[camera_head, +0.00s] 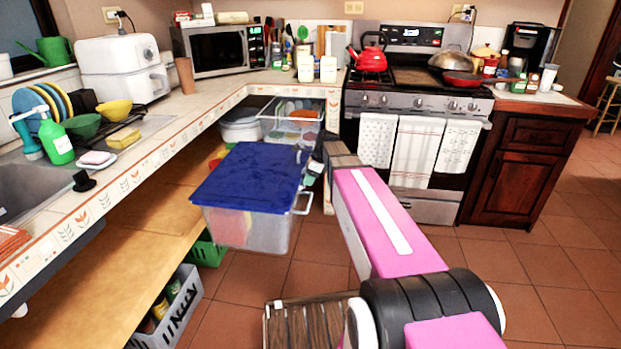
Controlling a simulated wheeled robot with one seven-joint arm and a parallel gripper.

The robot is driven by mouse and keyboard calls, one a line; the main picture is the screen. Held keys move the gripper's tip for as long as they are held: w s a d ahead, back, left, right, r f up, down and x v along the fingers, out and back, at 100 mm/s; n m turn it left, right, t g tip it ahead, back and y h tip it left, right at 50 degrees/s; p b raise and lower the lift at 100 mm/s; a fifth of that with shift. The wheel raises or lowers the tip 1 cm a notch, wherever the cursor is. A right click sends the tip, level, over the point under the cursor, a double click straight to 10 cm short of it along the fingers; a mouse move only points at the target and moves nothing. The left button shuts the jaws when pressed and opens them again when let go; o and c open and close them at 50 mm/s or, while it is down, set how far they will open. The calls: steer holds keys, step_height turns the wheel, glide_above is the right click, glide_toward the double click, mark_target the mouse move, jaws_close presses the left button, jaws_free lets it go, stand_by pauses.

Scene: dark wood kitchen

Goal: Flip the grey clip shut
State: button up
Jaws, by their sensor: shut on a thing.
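A clear plastic box (232,227) with a blue lid (250,175) sticks out from the lower shelf under the left counter. The grey clip (303,205) stands out from the box's right side, swung away from the wall as an open loop. My gripper (312,175) is at the lid's right edge, at the upper end of the clip. It is shut on the clip there, as far as I can make out. The fingertips are small and partly hidden by my arm, so the exact contact is not clear.
Another clear box (292,120) and a white pot (240,126) stand behind on the shelf. A grey crate (172,315) and a green crate (207,250) are below. The stove (415,130) stands behind my arm. A slatted wooden thing (305,322) is in front. Tiled floor is clear on the right.

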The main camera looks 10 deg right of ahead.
steer(key=o, duration=1.3)
steer(key=v, duration=1)
steer(key=shift+d+r, duration=0.1)
steer(key=shift+r, duration=0.25)
steer(key=shift+s, duration=0.1)
